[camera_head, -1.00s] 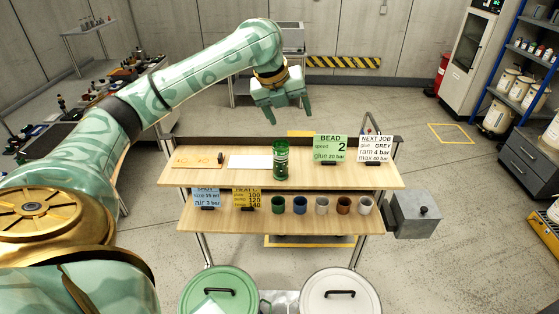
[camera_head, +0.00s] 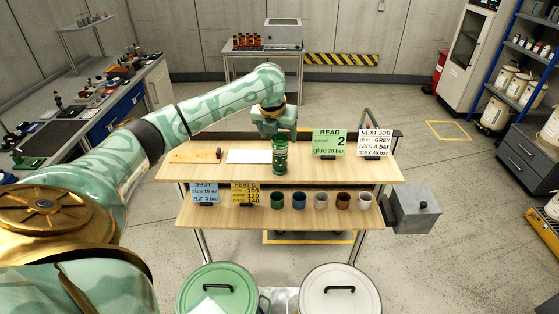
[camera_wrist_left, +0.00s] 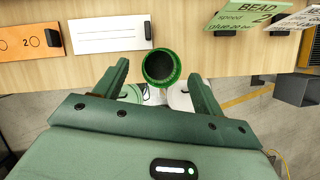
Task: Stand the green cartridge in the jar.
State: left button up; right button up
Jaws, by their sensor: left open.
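A green cylinder with a pale label, which looks like the green cartridge (camera_head: 280,160), stands upright on the upper shelf right of a white card. In the left wrist view the green cartridge (camera_wrist_left: 161,67) shows from above as a green ring with a dark middle. My left gripper (camera_head: 277,135) is open and empty, pointing down just above and behind the cartridge. In the left wrist view the cartridge appears between the fingertips of my left gripper (camera_wrist_left: 159,71); contact cannot be told. I cannot tell which container is the jar. My right gripper is out of view.
The lower shelf (camera_head: 230,222) holds a row of several small cups (camera_head: 321,200) in different colours. Sign cards (camera_head: 329,143) stand right of the cartridge. An orange board (camera_head: 193,157) and a white card (camera_head: 249,156) lie left. Two lidded drums (camera_head: 218,292) stand below.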

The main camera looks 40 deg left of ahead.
aim_at(280, 140)
pick_arm(q)
jog(key=x, duration=0.3)
jog(key=shift+w+f, duration=0.2)
jog(key=shift+r, duration=0.1)
grip_shut()
